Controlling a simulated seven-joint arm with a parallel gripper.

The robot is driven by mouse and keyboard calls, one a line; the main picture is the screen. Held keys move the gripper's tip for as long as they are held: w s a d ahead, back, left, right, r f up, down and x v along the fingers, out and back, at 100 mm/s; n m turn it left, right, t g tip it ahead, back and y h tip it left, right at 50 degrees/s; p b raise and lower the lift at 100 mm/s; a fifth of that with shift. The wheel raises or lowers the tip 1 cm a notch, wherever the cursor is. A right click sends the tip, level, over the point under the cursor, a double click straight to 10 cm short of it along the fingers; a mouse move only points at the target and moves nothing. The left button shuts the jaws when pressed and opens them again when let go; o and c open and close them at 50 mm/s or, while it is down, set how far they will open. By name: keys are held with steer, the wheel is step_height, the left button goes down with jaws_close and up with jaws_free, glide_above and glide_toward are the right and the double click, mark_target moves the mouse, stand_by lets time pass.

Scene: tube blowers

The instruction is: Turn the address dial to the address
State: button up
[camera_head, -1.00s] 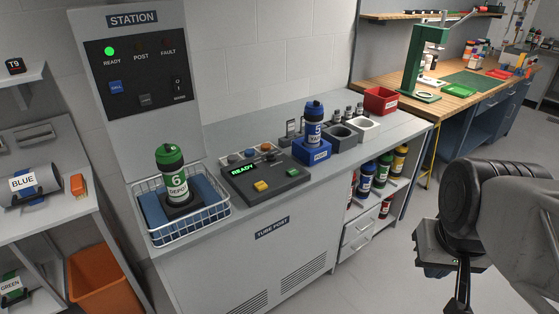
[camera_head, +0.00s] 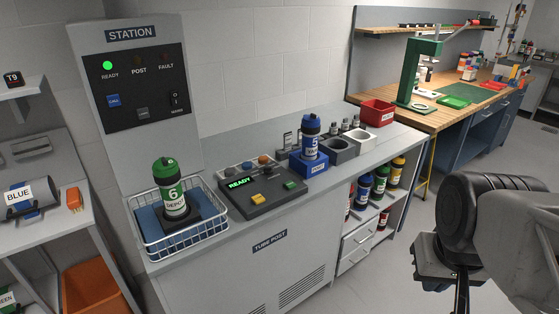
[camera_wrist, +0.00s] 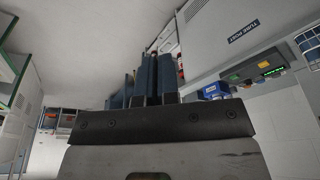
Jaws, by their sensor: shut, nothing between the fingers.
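The grey control console (camera_head: 270,199) stands on the counter with a lit READY display (camera_head: 240,183), a yellow button (camera_head: 255,198) and a green button (camera_head: 289,184). Small round controls, including a blue one (camera_head: 247,165) and an orange one (camera_head: 264,161), line its back edge. I cannot tell which control is the address dial. My gripper (camera_wrist: 150,78) shows in the wrist view, shut and empty, its dark fingers together. It is well away from the console, which appears at the right there (camera_wrist: 254,73). In the head view my arm hangs at the right, in front of the counter.
A green canister (camera_head: 175,195) marked 6 stands upright in a wire basket (camera_head: 190,246) left of the console. A blue canister (camera_head: 310,140) stands in a blue holder (camera_head: 309,167) to its right. A red bin (camera_head: 378,113) is farther right. Open floor lies before the counter.

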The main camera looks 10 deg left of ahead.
steer(key=o, duration=0.5)
steer(key=shift+w+r, duration=0.1)
steer(key=shift+w, duration=0.05)
steer(key=shift+c, duration=0.2)
steer(key=shift+o, duration=0.8)
steer(key=shift+w+a+r, duration=0.1)
steer(key=shift+w+r, duration=0.05)
steer(key=shift+w, duration=0.15)
steer(key=w+a+r+n, duration=0.2)
steer(key=w+a+n, duration=0.1)
steer(key=w, duration=0.6)
steer(key=w+a+r+n, duration=0.2)
steer(key=w+r+n, duration=0.1)
steer(key=w, duration=0.6)
steer(key=n+h, duration=0.4)
steer(key=n, duration=1.3)
glide_above(265, 168)
steer(key=s+a, duration=0.1)
steer(key=a, duration=0.2)
step_height(265, 168, down, 20)
steer(key=shift+d+r+g, duration=0.1)
steer(key=shift+d+g, duration=0.05)
steer(key=shift+g, duration=0.15)
steer(key=shift+x, duration=3.9)
